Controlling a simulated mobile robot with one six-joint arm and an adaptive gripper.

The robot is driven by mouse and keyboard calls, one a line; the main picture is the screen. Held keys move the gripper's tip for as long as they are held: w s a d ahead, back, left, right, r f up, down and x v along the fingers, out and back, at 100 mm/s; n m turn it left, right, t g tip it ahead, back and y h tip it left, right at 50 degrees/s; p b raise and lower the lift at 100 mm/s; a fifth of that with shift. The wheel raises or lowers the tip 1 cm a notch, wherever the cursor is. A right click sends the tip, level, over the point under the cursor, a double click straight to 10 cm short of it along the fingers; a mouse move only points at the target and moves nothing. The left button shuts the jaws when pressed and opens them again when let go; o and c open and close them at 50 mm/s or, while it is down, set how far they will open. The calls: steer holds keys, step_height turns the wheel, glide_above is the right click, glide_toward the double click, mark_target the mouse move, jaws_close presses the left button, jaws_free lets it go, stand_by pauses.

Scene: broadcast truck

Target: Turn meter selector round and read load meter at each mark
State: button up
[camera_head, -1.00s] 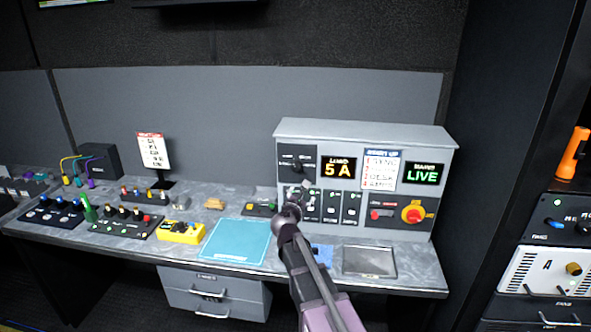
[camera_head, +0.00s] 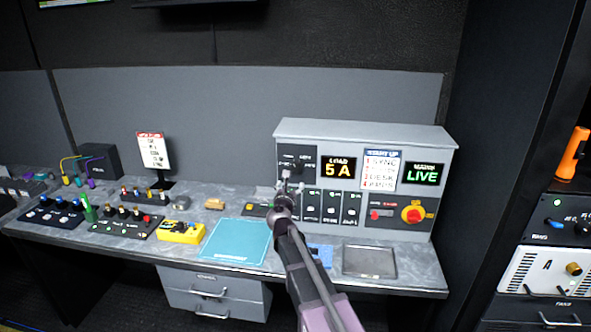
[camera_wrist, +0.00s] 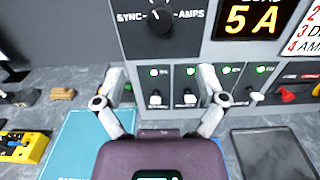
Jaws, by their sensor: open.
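The meter selector is a black knob (camera_wrist: 160,18) on a dark plate with SYNC on its left and AMPS on its right, at the top of the wrist view. Its exact pointing direction is hard to tell. The load meter (camera_head: 338,168) reads 5 A in amber; it also shows in the wrist view (camera_wrist: 256,17). My gripper (camera_wrist: 161,78) is open and empty, its two fingers spread apart below the knob, in front of the breaker row. In the head view my gripper (camera_head: 288,181) covers part of the panel's left side, near the selector.
Breaker switches (camera_wrist: 188,98) with green lights sit under the selector. A start-up card (camera_head: 381,170) hangs between displays. A teal mat (camera_head: 236,241) and grey tray (camera_head: 369,261) lie on the desk.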

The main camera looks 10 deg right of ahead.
mark_target(296, 169)
steer(key=x, duration=1.2)
steer(key=shift+w, duration=0.2)
steer(key=shift+d, duration=0.1)
steer(key=c, duration=1.1)
